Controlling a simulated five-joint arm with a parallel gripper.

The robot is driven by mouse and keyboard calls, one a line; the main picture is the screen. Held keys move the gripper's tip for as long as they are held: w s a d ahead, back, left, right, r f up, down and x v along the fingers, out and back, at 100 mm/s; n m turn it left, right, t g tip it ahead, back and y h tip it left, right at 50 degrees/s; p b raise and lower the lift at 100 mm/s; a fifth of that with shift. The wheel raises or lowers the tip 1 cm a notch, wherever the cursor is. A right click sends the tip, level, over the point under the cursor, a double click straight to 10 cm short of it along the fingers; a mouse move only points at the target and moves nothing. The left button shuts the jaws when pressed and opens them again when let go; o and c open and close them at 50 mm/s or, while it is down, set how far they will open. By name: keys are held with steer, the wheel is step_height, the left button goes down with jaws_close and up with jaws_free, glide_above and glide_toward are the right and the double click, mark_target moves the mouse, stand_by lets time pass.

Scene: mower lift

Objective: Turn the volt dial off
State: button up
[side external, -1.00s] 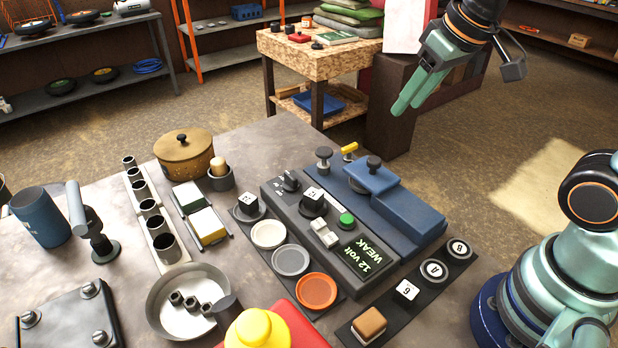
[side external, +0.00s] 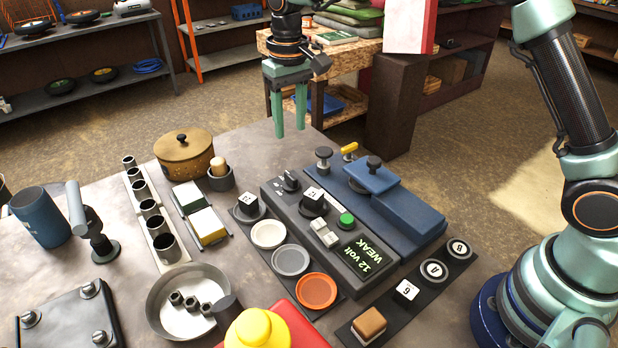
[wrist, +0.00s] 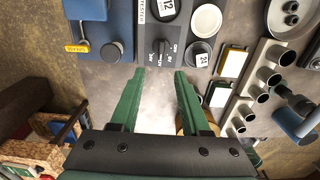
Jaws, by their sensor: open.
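The volt dial (side external: 290,181) is a dark knob with a pale pointer at the far end of the dark grey tester box (side external: 372,284). Small markings surround it, too small to read surely. It also shows in the wrist view (wrist: 162,50), just beyond my fingertips. The tester's display (side external: 366,256) reads "12 volt WEAK" in green. My gripper (side external: 290,132) points down, open and empty, above and apart from the dial. Its two green fingers also show in the wrist view (wrist: 159,74), spread to either side of the dial's line.
A cube marked 24 (side external: 247,206) stands left. A lidded brown pot (side external: 184,153) is farther left.

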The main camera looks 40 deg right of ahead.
mark_target(291, 175)
step_height(291, 175, down, 13)
steer(key=shift+w+a+r, duration=0.1)
steer(key=shift+a+r, duration=0.05)
steer(key=shift+r, duration=0.05)
stand_by(0.4)
jaws_close()
